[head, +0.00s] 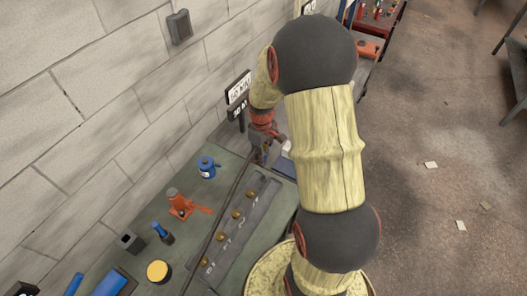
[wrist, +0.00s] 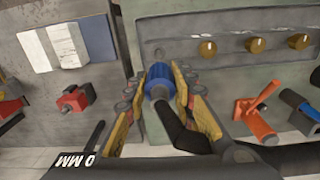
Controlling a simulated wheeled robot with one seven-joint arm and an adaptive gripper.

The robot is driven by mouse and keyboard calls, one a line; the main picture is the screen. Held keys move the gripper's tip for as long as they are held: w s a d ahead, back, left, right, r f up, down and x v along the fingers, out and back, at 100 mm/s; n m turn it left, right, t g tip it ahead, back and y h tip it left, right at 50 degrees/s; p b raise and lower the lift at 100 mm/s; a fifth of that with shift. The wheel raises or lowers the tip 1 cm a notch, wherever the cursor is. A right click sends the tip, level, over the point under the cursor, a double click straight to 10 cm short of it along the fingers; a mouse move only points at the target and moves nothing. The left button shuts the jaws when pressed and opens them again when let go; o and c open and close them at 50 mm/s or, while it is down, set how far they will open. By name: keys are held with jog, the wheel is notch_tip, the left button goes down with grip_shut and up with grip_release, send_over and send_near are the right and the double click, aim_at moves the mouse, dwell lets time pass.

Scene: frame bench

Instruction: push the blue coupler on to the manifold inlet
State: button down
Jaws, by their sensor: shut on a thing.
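My gripper (wrist: 160,78) has its yellow, red-jointed fingers closed on the sides of the blue coupler (wrist: 158,84). A thick black hose (wrist: 178,130) runs back from the coupler. The manifold (wrist: 230,22) is a grey bar with brass fittings in a row. A small grey round stub, seemingly the inlet (wrist: 158,52), shows at its near end, just beyond the coupler's tip. I cannot tell whether they touch. In the head view my gripper (head: 262,150) is at the far end of the manifold (head: 262,190), and my arm hides part of it; the coupler is not clear there.
A block wall (head: 110,110) bounds the bench at left.

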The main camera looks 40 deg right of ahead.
jog(key=shift+s+d+r, duration=0.1)
jog(key=shift+s+d, duration=0.1)
jog(key=shift+d, duration=0.05)
jog(key=shift+f+b, duration=1.7)
jog(key=shift+f, duration=1.2)
jog(key=shift+f+b, duration=0.9)
jog(key=shift+f, duration=1.1)
jog(key=c, duration=1.4)
grip_release()
notch_tip(320, 180, up, 12)
jog(key=shift+r, duration=0.1)
